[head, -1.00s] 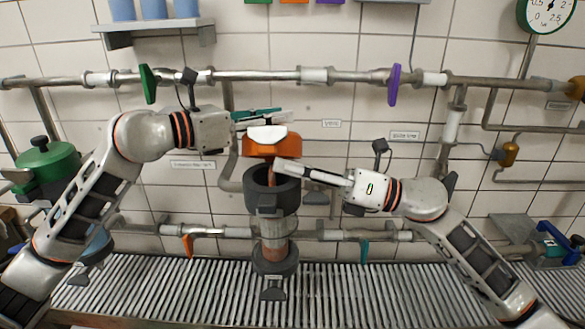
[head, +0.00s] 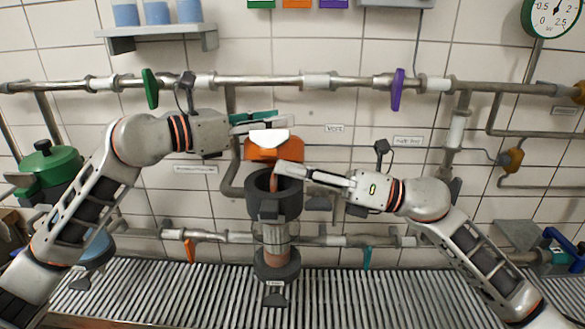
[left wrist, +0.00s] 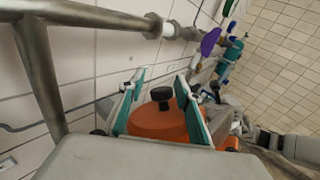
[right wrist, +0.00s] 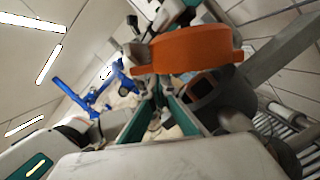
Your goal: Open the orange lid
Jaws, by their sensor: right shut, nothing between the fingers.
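The orange lid (head: 285,154) is tilted up above the rear of the dark grey pot (head: 272,208), whose mouth shows open in the head view. The lid has a black knob and fills the middle of the left wrist view (left wrist: 158,122). My left gripper (head: 284,119) is open above and behind the lid, its teal-padded fingers on either side of the knob; contact is unclear. My right gripper (head: 279,169) is shut and empty, its tip at the pot's mouth just below the lid. The lid also shows above its fingers in the right wrist view (right wrist: 190,50).
A pipe with a green handle (head: 150,88) and a purple handle (head: 397,90) runs along the tiled wall behind. A lower pipe carries orange and teal handles. A green-lidded pot (head: 50,160) stands at left. The slatted bench (head: 180,295) is clear in front.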

